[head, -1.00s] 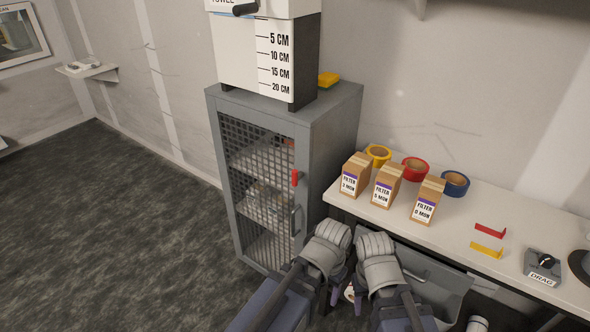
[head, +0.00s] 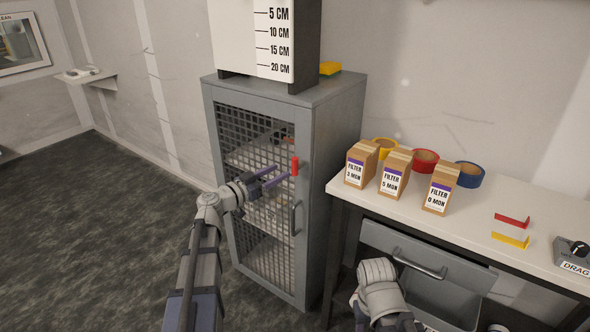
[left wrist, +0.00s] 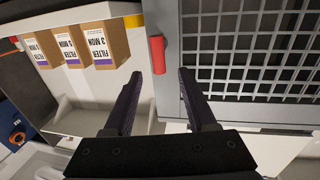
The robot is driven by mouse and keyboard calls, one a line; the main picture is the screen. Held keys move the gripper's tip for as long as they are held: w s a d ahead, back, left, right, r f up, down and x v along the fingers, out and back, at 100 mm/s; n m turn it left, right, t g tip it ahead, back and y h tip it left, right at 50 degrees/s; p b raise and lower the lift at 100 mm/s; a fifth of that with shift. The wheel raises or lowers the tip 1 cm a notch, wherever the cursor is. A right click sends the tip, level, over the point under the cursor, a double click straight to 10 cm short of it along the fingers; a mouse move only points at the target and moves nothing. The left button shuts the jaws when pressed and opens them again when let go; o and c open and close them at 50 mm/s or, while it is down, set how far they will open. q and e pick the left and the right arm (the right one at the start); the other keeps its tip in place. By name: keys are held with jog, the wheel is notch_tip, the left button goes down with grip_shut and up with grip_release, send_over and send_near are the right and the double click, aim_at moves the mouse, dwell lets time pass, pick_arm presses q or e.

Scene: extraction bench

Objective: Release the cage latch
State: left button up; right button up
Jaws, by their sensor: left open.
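The red cage latch (head: 295,166) stands upright on the right front edge of the grey mesh-door cage (head: 334,170). The cage door (head: 257,235) looks shut, with a grey handle (head: 296,218) below the latch. My left gripper (head: 277,174) is open and empty, its purple fingers pointing at the latch from the left, in front of the door. In the left wrist view the red latch (left wrist: 157,54) lies just ahead of and between the two dark fingertips (left wrist: 160,74), apart from both. My right arm is low by the drawer; its fingers are hidden.
A bench (head: 460,215) to the right holds filter boxes (head: 395,174), tape rolls and a drag dial. A partly open drawer (head: 430,260) sits below the bench top. A ruled white box (head: 262,40) stands on the cage. The floor to the left is clear.

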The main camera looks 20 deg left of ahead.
aim_at(293, 165)
pick_arm(q)
jog(key=shift+x, duration=3.95)
jog(key=shift+s+d, duration=0.1)
grip_shut()
